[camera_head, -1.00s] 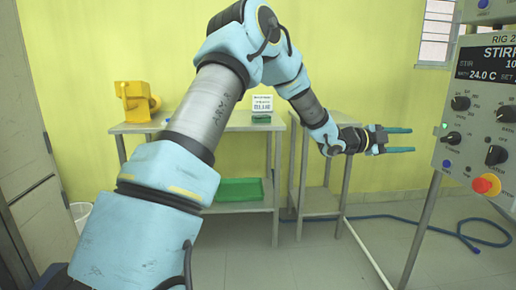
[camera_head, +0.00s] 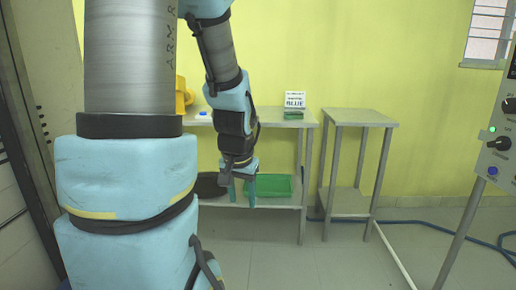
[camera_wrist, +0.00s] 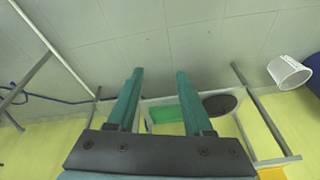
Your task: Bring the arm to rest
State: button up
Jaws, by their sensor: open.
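My gripper (camera_head: 243,192) hangs from my bent arm in the head view, its teal fingers pointing down. It is in front of the metal bench with a lower shelf (camera_head: 226,201). In the wrist view my gripper (camera_wrist: 160,100) has its two fingers spread apart, with nothing between them but the floor and shelf behind. The large blue and grey links of my arm fill the left of the head view and hide part of the bench.
A green tray (camera_head: 268,186) and a dark round thing (camera_head: 209,186) are on the lower shelf. A small table (camera_head: 360,116) stands to the right. A control panel (camera_head: 497,150) is at the right edge. A blue hose (camera_head: 430,225) lies on the floor. A white bin (camera_wrist: 290,72) shows in the wrist view.

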jog(key=s+a+n+g, duration=0.2)
jog(key=s+a+n, duration=0.1)
jog(key=s, duration=0.4)
notch_tip(320, 180, up, 16)
jog(key=w+p, duration=0.1)
jog(key=p, duration=1.5)
jog(key=shift+d+p, duration=0.15)
jog(key=shift+p, duration=0.2)
